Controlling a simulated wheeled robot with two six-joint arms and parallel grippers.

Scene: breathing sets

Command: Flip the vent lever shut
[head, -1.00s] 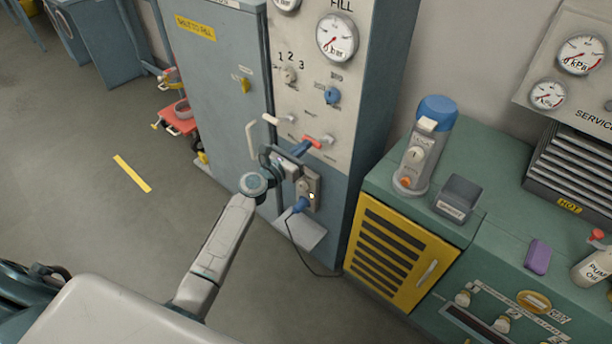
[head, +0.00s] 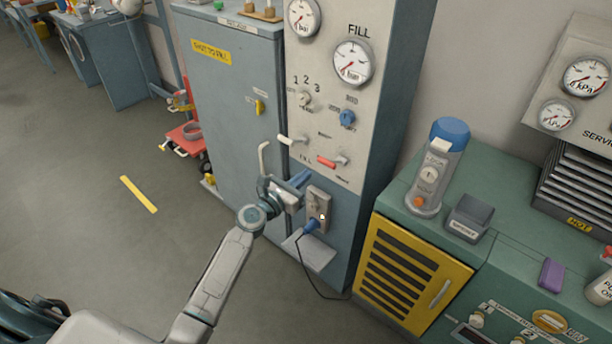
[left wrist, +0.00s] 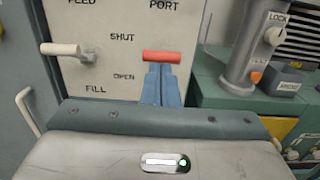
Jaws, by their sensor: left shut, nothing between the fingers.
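The red-handled lever (head: 328,162) is on the pale fill panel and lies about level, pointing left. I take it for the vent lever, but its own label is not readable. In the left wrist view the red handle (left wrist: 162,57) is level, with SHUT printed to its upper left and OPEN to its lower left. My left gripper (head: 304,178) is shut and empty, its blue fingers just below and left of the red handle in the head view. In the left wrist view the fingertips (left wrist: 160,70) appear right under the handle; contact cannot be told. My right gripper is out of view.
A white-handled lever (head: 290,140) sits left of the red one, above a FILL label. A socket box (head: 319,208) with a blue plug and cable is below. A tall cabinet door handle (head: 264,160) is close on the left. A green bench (head: 395,203) stands at right.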

